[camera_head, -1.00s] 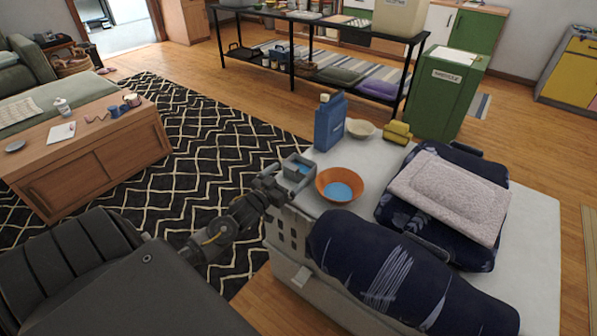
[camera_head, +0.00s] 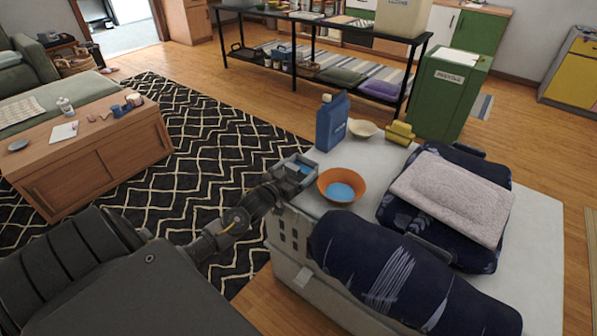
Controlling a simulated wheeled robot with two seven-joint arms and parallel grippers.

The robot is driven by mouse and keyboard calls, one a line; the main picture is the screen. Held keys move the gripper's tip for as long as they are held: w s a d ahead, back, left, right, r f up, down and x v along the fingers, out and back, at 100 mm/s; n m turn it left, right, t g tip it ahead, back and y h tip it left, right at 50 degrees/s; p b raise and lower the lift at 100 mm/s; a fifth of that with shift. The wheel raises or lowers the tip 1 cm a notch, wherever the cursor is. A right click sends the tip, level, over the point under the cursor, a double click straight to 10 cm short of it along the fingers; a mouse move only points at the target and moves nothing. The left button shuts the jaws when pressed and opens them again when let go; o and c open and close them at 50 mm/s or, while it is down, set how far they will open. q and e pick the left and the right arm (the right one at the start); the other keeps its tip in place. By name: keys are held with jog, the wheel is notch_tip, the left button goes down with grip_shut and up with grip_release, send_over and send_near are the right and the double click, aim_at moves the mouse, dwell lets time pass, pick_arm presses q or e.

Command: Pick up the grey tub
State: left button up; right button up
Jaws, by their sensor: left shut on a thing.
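The grey tub (camera_head: 306,161) is a small square container with something blue inside. It is at the left corner of the white worktop, beside the orange bowl (camera_head: 341,185). My left gripper (camera_head: 290,175) reaches it from the left and is shut on its near side. I cannot tell whether the tub is lifted off the surface. The gripper hides part of the tub's near wall. My right gripper is not in view.
A blue bottle (camera_head: 332,122), a cream bowl (camera_head: 362,129) and a yellow object (camera_head: 399,133) stand behind the tub. Patterned rug floor is clear to the left.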

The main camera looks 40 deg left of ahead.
pick_arm(q)
jog(key=shift+r, duration=0.15)
jog(key=shift+r, duration=0.25)
notch_tip(320, 180, up, 2)
jog(key=shift+r+p, duration=0.25)
jog(key=shift+p, duration=0.1)
jog(key=s+d+r+p, duration=0.2)
jog(key=s+d+r, duration=0.2)
jog(key=s+r, duration=0.5)
jog(key=s, duration=0.4)
jog(key=shift+s+r, duration=0.15)
jog(key=shift+r, duration=0.2)
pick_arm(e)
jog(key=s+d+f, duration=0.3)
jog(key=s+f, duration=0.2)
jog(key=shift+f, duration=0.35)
pick_arm(q)
jog(key=shift+d, duration=0.15)
